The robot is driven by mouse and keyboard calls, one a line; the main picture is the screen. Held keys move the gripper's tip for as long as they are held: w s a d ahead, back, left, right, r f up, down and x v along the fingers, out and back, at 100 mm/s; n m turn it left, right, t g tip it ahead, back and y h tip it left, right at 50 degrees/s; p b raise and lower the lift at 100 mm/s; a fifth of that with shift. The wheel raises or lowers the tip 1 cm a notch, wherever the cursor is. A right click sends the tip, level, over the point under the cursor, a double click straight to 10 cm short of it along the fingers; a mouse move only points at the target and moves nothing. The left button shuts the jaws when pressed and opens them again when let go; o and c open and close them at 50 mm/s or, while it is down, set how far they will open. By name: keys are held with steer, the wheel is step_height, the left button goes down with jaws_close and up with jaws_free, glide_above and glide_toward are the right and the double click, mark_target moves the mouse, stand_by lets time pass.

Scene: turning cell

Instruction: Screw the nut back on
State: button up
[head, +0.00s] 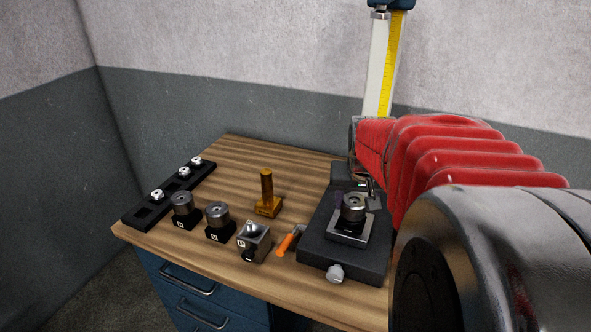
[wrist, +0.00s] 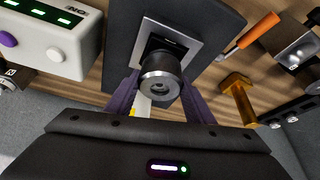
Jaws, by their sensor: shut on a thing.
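A round metal nut (head: 353,204) with a hole in its face sits at the square steel plate (head: 350,236) of the dark fixture (head: 314,235), on the right part of the bench. In the wrist view the nut (wrist: 160,74) is between the purple fingers of my gripper (wrist: 160,92), which is shut on it. The steel plate (wrist: 183,34) is right behind the nut there. The nut hides what is under it, so I cannot tell whether it sits on a thread. My arm hides part of the fixture's right side.
Two round metal pieces on black stands (head: 182,211) and a black rack (head: 150,206) are farther left. A white control box (wrist: 45,35) shows in the wrist view.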

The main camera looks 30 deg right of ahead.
steer(key=shift+m, duration=0.5)
steer(key=shift+h, duration=0.3)
steer(key=shift+m+g+h, duration=0.3)
steer(key=shift+m+g, duration=0.2)
steer(key=shift+m, duration=0.8)
steer(key=shift+w+m+g+h, duration=0.15)
steer(key=shift+m+g, duration=0.25)
steer(key=shift+m, duration=0.65)
steer(key=shift+s+m+g+h, duration=0.15)
steer(key=shift+m+g, duration=0.25)
steer(key=shift+m, duration=0.65)
steer(key=shift+m+g, duration=0.5)
steer(key=shift+m, duration=0.7)
steer(key=shift+w, duration=0.1)
steer(key=shift+m+g, duration=0.4)
steer(key=shift+m, duration=0.4)
steer(key=m+g, duration=0.1)
steer(key=m, duration=0.4)
steer(key=m+g+y, duration=0.1)
steer(key=m, duration=0.1)
steer(key=shift+r+m+g, duration=0.1)
steer(key=shift+m+g, duration=0.2)
